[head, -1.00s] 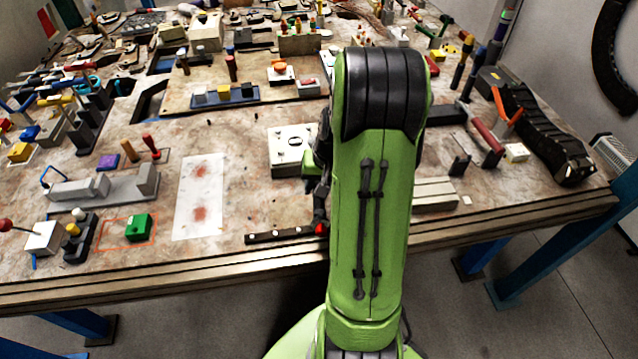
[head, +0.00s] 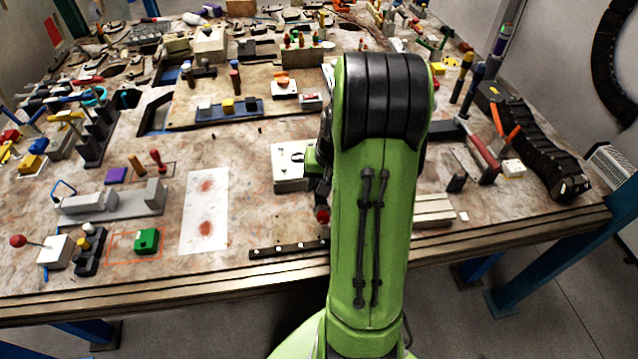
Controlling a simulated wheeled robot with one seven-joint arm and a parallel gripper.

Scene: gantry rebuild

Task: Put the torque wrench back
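My gripper (head: 321,190) is mostly hidden behind my green arm; only a dark sliver of it shows at the arm's left side, over the front middle of the bench. A red rounded end (head: 322,215) shows just below it. I cannot tell whether this is the end of the torque wrench, or whether my fingers are closed on it. A dark strip with light dots (head: 288,249) lies along the front edge below, its right end hidden by my arm. No other thing can be surely named as the torque wrench.
A white-topped box (head: 288,166) stands just left of my gripper. A stained white sheet (head: 205,212) lies flat further left, beside a green block (head: 146,240). A red-handled tool (head: 484,152) and a black cable chain (head: 540,150) are on the right. Bare bench surrounds the sheet.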

